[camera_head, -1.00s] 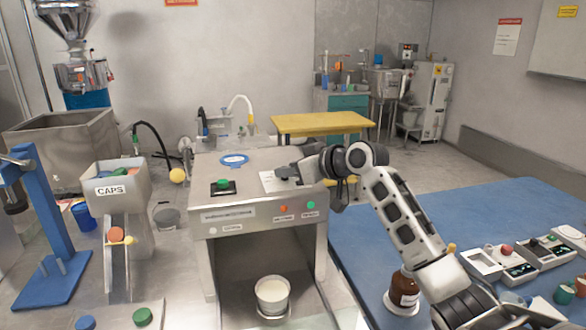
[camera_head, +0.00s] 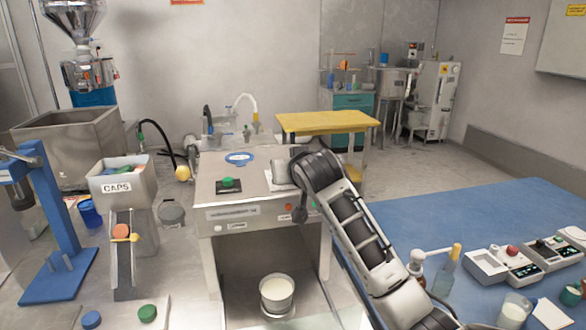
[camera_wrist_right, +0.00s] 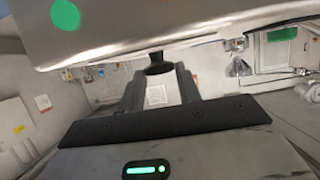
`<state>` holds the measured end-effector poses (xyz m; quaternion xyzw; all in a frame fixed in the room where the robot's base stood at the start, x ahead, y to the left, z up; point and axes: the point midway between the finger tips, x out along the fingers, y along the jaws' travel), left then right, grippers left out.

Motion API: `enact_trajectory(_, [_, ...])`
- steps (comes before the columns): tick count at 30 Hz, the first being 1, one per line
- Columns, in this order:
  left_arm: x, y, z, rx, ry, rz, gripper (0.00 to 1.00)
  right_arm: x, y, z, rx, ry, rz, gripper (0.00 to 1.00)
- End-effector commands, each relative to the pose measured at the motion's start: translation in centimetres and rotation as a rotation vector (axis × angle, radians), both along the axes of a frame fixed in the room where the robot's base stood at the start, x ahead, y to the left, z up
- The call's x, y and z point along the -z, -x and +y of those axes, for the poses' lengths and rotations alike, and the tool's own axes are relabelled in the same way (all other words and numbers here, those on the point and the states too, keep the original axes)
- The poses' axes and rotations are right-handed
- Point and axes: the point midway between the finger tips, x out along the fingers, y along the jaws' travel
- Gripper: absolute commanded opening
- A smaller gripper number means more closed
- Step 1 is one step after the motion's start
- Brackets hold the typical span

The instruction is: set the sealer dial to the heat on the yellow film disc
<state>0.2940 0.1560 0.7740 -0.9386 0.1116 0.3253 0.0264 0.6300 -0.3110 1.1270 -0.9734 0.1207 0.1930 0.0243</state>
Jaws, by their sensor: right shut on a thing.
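The sealer (camera_head: 250,215) is a grey metal box machine left of my right arm. A pale plate (camera_head: 279,180) lies on its top right, partly covered by my right wrist. My right gripper (camera_wrist_right: 157,80) is shut on a small black knob (camera_wrist_right: 157,62), seen between the fingers in the right wrist view. I take this knob for the dial; its marks and pointer cannot be read. The fingers are hidden in the head view. I cannot make out a yellow film disc. My left gripper is not in view.
A blue ring (camera_head: 240,159) and a green button (camera_head: 228,184) are on the sealer top. A cup of white content (camera_head: 276,293) stands in its open bay. The caps hopper (camera_head: 120,190) stands left; a blue table (camera_head: 440,225) with small devices is right.

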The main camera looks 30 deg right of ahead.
Motion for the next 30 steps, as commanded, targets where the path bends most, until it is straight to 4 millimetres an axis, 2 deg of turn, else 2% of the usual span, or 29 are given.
enact_trajectory(12, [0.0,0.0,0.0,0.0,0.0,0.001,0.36,0.1,0.0,0.0,0.007,0.0,0.005,0.11])
enact_trajectory(13, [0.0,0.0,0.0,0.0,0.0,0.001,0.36,0.1,0.0,0.0,0.007,0.0,0.005,0.39])
enact_trajectory(15, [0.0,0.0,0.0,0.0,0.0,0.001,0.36,0.1,0.0,0.0,0.007,0.0,0.004,0.55])
enact_trajectory(25, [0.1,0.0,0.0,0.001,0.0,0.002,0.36,0.0,0.2,0.1,0.006,0.0,0.001,0.55])
enact_trajectory(30, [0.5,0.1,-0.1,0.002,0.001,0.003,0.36,-0.7,2.0,0.5,0.006,-0.001,0.0,0.55])
